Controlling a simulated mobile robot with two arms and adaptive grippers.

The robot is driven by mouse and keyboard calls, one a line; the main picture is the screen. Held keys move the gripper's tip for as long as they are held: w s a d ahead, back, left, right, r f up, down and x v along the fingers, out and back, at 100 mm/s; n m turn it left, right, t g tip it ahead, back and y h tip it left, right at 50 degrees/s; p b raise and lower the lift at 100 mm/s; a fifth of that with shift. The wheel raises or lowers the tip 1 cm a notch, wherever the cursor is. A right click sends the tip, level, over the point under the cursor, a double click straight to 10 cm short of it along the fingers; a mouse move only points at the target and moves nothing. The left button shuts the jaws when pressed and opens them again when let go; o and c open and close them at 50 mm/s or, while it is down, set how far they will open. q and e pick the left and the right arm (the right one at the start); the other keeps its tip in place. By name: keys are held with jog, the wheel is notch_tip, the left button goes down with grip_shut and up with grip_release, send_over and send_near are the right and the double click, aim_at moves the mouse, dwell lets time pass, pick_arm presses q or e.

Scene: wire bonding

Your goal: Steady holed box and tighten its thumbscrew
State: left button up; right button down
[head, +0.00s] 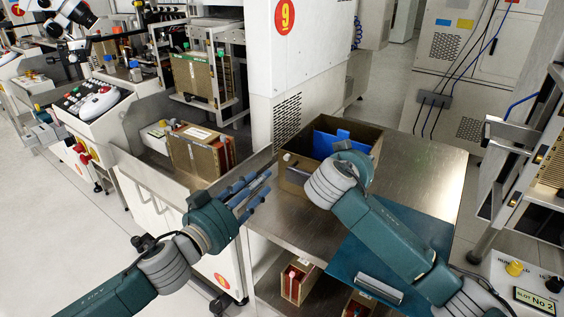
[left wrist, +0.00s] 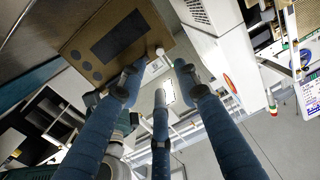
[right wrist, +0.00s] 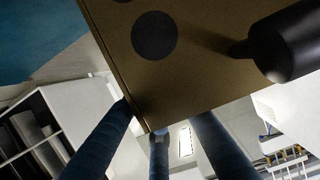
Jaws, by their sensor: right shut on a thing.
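The brown holed box (head: 365,131) stands on the steel table, open at the top with blue inside. Its face with dark round holes and a dark rectangle shows in the left wrist view (left wrist: 88,28). A pale knob, seemingly the thumbscrew (head: 285,157), sticks out at the box's left corner; it also shows in the left wrist view (left wrist: 158,53). My left gripper (head: 260,184) is open and empty, left of the box and apart from the knob. My right gripper (right wrist: 162,122) is shut on the box's edge; my own wrist hides its fingers in the head view.
A dark cylinder (right wrist: 292,45) stands close to the box in the right wrist view; I cannot tell what it is. The steel table (head: 425,178) has free room right of the box. A blue mat (head: 345,255) lies in front. Another brown box (head: 190,153) sits on the machine at left.

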aim_at(285, 159)
pick_arm(q)
jog(key=x, duration=1.1)
jog(key=shift+a, duration=0.1)
grip_shut()
